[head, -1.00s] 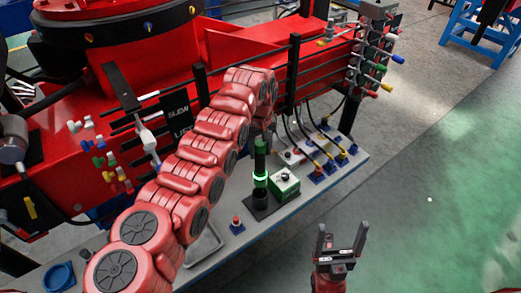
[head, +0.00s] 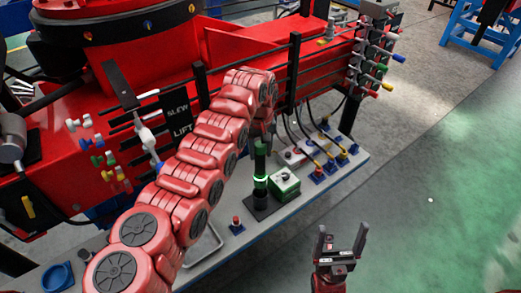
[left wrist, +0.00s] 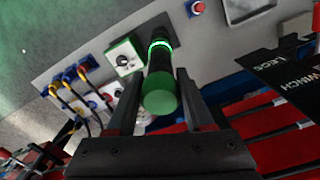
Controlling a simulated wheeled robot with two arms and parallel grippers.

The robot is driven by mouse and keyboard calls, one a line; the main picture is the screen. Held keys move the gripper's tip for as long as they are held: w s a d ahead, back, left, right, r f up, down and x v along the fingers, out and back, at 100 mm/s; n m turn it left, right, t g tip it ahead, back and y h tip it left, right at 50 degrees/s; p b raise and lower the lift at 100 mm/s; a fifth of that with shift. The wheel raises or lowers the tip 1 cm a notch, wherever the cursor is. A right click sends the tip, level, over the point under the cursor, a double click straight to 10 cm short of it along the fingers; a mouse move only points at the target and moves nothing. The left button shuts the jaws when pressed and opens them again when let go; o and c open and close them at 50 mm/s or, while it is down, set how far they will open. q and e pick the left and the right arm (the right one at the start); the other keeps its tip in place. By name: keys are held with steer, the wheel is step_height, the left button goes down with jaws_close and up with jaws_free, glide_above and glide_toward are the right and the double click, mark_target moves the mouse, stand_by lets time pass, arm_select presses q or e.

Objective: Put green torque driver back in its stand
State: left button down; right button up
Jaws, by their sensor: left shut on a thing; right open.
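The green torque driver (head: 260,160) stands upright, with a dark lower part and a glowing green ring. Its lower end is at the black stand (head: 256,212) on the grey bench; I cannot tell how deep it sits. My left gripper (head: 265,139) is at the driver's upper part, mostly hidden by my arm. In the left wrist view the driver's round green end (left wrist: 160,100) lies between the fingers of my left gripper (left wrist: 157,85), which is shut on it. The stand (left wrist: 165,28) shows beyond it. My right gripper (head: 341,245) is open and empty, over the floor right of the bench.
A green box with a dial (head: 284,185) stands right beside the stand. A red button (head: 236,224) is in front to the left. A blue ring (head: 58,277) lies at lower left. Red crane structure rises behind.

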mark_target(260, 158)
arm_select(q)
steer(key=shift+f+b, duration=2.2)
steer(key=shift+f, duration=1.85)
steer(key=shift+c, duration=1)
jaws_free()
steer(key=shift+r, duration=0.1)
steer(key=shift+r+p, duration=0.4)
steer(key=shift+r, duration=2)
